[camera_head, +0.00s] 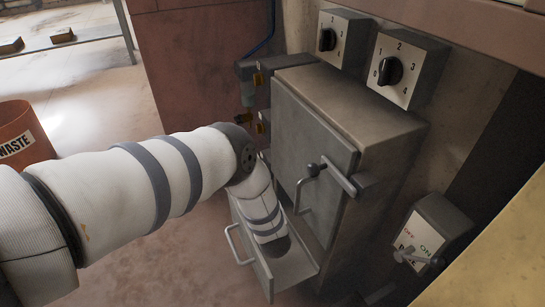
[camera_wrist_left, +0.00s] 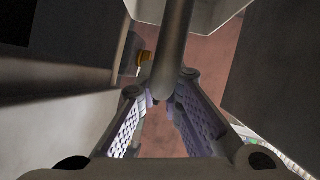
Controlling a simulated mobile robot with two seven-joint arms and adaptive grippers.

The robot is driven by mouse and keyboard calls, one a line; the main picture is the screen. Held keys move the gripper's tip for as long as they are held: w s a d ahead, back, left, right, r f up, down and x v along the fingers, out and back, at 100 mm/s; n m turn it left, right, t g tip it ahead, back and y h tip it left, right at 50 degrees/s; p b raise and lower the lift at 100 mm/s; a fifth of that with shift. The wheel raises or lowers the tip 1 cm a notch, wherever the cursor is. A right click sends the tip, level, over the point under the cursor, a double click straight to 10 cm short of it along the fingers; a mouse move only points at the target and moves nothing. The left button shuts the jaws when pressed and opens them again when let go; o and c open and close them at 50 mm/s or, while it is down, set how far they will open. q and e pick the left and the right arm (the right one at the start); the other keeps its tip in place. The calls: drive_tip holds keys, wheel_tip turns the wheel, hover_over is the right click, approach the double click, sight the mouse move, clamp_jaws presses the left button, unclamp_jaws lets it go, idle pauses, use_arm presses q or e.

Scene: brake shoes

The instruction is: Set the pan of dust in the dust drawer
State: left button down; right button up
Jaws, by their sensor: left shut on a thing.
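The dust drawer (camera_head: 300,266) is pulled out at the foot of the grey cabinet (camera_head: 350,105), its wire handle (camera_head: 231,243) at the front. My left arm comes in from the left and its wrist points down over the drawer, hiding part of the inside. The left gripper's fingers are hidden in the head view. In the left wrist view the left gripper (camera_wrist_left: 162,100) is shut on a grey round bar (camera_wrist_left: 174,45); I cannot tell whether it is the pan's handle. I cannot make out the pan or its dust. My right gripper is not in view.
The cabinet door (camera_head: 305,145) above the drawer has a latch (camera_head: 335,178). Two dial boxes (camera_head: 400,68) sit above, and an on/off switch box (camera_head: 432,232) at the right. An orange waste bin (camera_head: 22,135) stands at the left. Floor left of the drawer is clear.

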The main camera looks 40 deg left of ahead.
use_arm(q)
drive_tip(key=s+d, duration=0.1)
drive_tip(key=d, duration=0.3)
drive_tip(key=s+d, duration=0.1)
drive_tip(key=d, duration=0.1)
drive_tip(key=shift+s+d+f, duration=0.3)
drive_tip(key=shift+s+f, duration=0.05)
drive_tip(key=shift+f, duration=0.05)
drive_tip(key=shift+s+d+f, duration=0.1)
drive_tip(key=shift+d+f, duration=0.05)
drive_tip(key=shift+d, duration=0.05)
drive_tip(key=shift+f, duration=0.1)
drive_tip(key=c, duration=1.8)
unclamp_jaws()
drive_tip(key=shift+o, duration=0.2)
